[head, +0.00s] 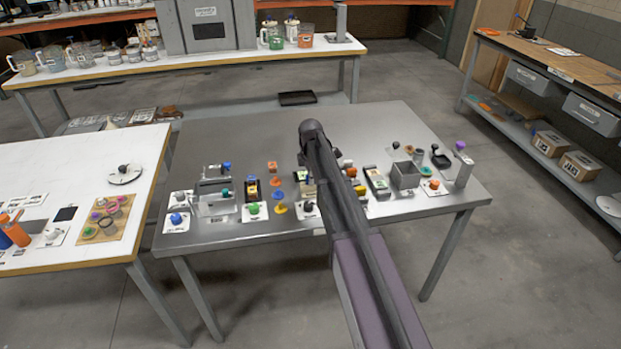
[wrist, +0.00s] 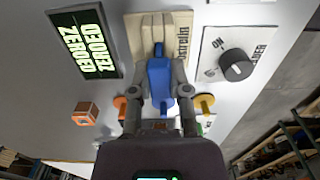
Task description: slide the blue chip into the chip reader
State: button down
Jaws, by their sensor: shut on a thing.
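In the wrist view my gripper (wrist: 160,66) is shut on a blue chip-like piece (wrist: 159,82), with one grey finger on each side of it. The far end of the blue piece lies over a beige block (wrist: 185,28) with printed lettering, which I take to be the chip reader. A narrow part in line with the chip shows at the block's middle. I cannot tell whether the chip is inside a slot or just above it. In the head view my arm hides the gripper and the chip.
A display reading ZEROED (wrist: 85,44) is left of the block, and a white plate with a black ON knob (wrist: 236,66) is right. An orange cube (wrist: 85,113) is lower left. The metal table (head: 270,130) is clear toward its back; small devices crowd its front.

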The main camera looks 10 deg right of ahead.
jog(key=shift+f, duration=0.35)
jog(key=c, duration=0.5)
grip_release()
jog(key=shift+r, duration=0.1)
